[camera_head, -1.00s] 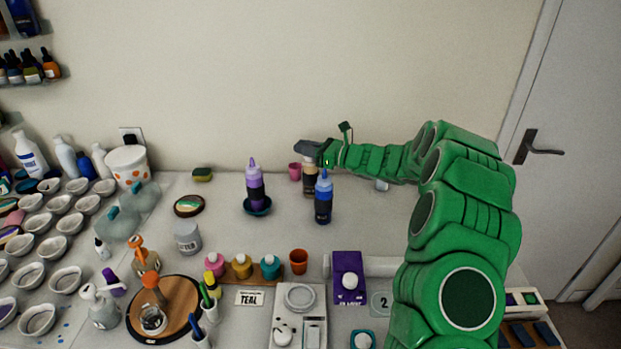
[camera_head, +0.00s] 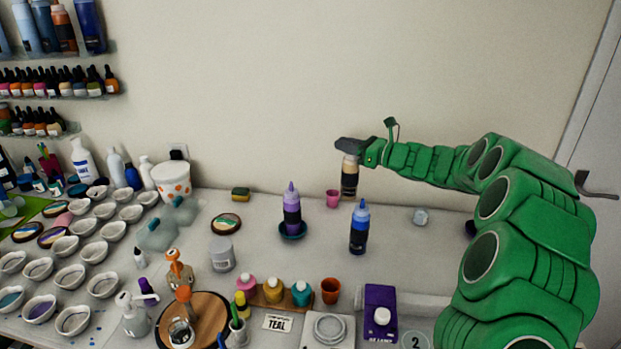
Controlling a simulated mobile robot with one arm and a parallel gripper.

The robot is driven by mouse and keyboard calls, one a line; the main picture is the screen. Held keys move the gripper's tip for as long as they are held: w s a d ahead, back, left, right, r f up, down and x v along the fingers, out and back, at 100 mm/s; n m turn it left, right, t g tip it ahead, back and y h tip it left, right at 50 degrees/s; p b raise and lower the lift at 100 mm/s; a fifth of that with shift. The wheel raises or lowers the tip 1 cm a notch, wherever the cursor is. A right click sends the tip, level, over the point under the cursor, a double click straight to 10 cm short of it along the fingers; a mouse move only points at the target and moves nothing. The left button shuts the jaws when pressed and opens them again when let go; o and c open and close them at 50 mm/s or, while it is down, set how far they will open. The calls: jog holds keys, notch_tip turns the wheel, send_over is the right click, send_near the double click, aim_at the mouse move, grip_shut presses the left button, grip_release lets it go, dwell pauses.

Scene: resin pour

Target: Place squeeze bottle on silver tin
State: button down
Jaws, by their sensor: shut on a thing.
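My gripper (camera_head: 349,147) is shut on a squeeze bottle (camera_head: 349,181), dark with a pale beige upper part. The bottle is upright and appears lifted clear of the table, near the wall. Its top is hidden by the gripper. A silver-grey tin (camera_head: 222,256) with a label stands on the table, to the left of and nearer than the held bottle. Nothing rests on its top.
A pink cup (camera_head: 333,198) is close to the held bottle. A round wooden board (camera_head: 208,305) is in front. Table right of the blue bottle is mostly clear.

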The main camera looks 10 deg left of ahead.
notch_tip(320, 180, up, 16)
jog(key=s+a+n+g, duration=0.3)
jog(key=s+a+g, duration=0.2)
jog(key=s+a, duration=0.5)
jog(key=s+a+n+g, duration=0.3)
jog(key=s+a+g, duration=0.15)
jog(key=s, duration=0.95)
jog(key=s+a+n+g, duration=0.35)
jog(key=s+a, duration=0.45)
jog(key=s, duration=0.4)
jog(key=w+a+f, duration=0.4)
jog(key=w+f, duration=0.1)
jog(key=f, duration=0.4)
jog(key=w+a+f, duration=0.5)
jog(key=f, duration=0.4)
jog(key=shift+w+a+g, duration=0.25)
jog(key=shift+w+g, duration=0.05)
jog(key=shift+g, duration=0.1)
jog(key=shift+f, duration=0.1)
